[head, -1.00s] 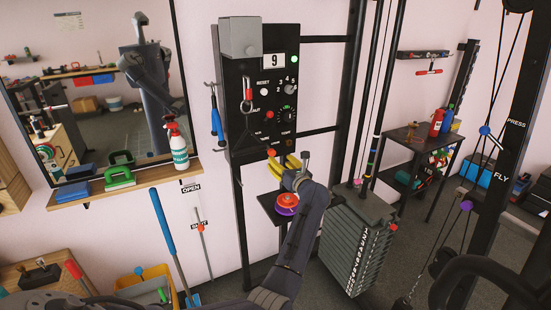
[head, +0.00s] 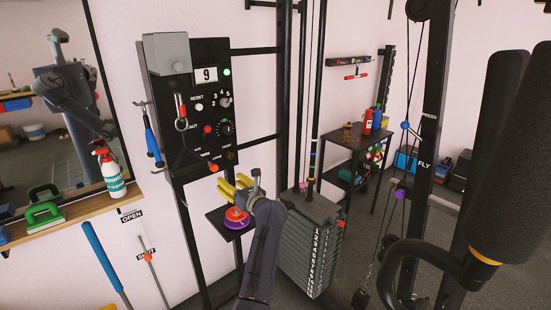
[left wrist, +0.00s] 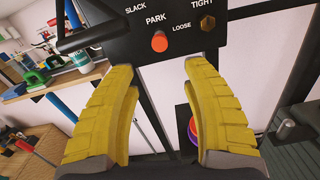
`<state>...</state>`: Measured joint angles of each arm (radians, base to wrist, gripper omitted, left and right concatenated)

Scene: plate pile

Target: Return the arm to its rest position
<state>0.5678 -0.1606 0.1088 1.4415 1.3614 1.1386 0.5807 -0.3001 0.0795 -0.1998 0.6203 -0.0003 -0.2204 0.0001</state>
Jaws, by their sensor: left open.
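My left gripper (head: 240,183) has yellow ridged fingers. In the head view it is just below and in front of the lower right corner of the black control panel (head: 168,115), with my dark arm coming up from below. In the left wrist view my left gripper (left wrist: 157,66) shows its two fingers spread apart with nothing between them. Beyond the fingertips are an orange-red PARK knob (left wrist: 159,41) and a brass-coloured knob (left wrist: 208,23) on the panel. My right gripper is not in view.
Orange and purple discs (head: 237,219) rest on a small black shelf close to my arm. A numbered weight stack (head: 313,250) stands to the right. A wooden ledge (head: 75,213) with a spray bottle (head: 109,170) is at left. Black padded machine parts (head: 505,160) fill the right foreground.

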